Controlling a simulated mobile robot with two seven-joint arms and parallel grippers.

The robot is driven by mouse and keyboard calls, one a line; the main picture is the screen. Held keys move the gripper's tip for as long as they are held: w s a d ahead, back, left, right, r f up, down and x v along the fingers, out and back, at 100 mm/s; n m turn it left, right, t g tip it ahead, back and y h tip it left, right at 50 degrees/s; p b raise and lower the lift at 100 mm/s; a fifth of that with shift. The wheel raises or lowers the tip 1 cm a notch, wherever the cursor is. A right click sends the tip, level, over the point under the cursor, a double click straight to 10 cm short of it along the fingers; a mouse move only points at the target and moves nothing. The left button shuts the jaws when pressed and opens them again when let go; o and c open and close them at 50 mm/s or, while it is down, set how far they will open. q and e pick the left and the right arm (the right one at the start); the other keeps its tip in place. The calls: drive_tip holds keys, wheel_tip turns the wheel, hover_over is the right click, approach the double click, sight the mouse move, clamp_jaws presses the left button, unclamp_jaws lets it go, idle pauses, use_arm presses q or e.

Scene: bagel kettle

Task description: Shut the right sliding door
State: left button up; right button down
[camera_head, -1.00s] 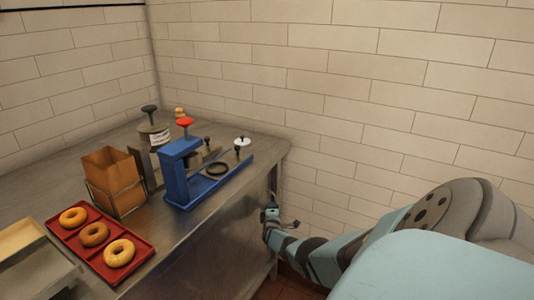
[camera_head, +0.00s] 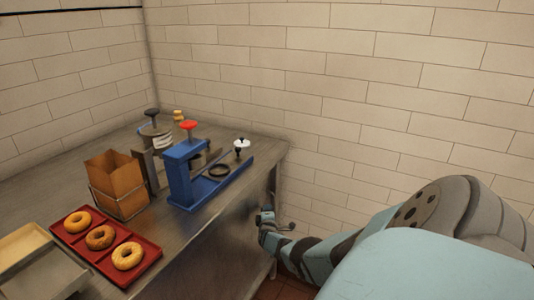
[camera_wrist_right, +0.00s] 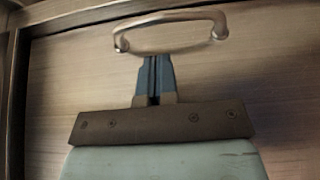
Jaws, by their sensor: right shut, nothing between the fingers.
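The right sliding door (camera_wrist_right: 270,95) fills most of the right wrist view as a brushed-metal panel. Its curved metal handle (camera_wrist_right: 172,18) shows at the top of that view. My right gripper (camera_wrist_right: 154,60) is shut and empty. In that view its fingertips lie just below the handle, between its two feet; contact with the handle or panel cannot be told. In the head view my right gripper (camera_head: 266,214) is low beside the counter's front, near its right end. The handle is not clear there. My left gripper is not in view.
The steel counter (camera_head: 155,225) holds a red tray (camera_head: 88,256) with bagels, a paper bag (camera_head: 115,180) in a wire holder and a blue press (camera_head: 182,175). A tiled wall (camera_head: 400,100) stands behind and to the right. A dark frame (camera_wrist_right: 14,100) borders the panel's left.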

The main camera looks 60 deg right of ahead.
use_arm(q)
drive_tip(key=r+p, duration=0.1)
drive_tip(key=p, duration=0.1)
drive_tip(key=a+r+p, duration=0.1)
drive_tip(key=p, duration=0.1)
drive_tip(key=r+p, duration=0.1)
drive_tip(key=p, duration=0.1)
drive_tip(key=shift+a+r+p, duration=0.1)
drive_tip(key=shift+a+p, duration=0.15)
drive_tip(key=shift+p, duration=0.05)
use_arm(e)
drive_tip(key=v, duration=1.1)
drive_tip(key=shift+w+a+f, duration=0.2)
drive_tip(key=shift+w+a, duration=0.05)
drive_tip(key=shift+w, duration=0.1)
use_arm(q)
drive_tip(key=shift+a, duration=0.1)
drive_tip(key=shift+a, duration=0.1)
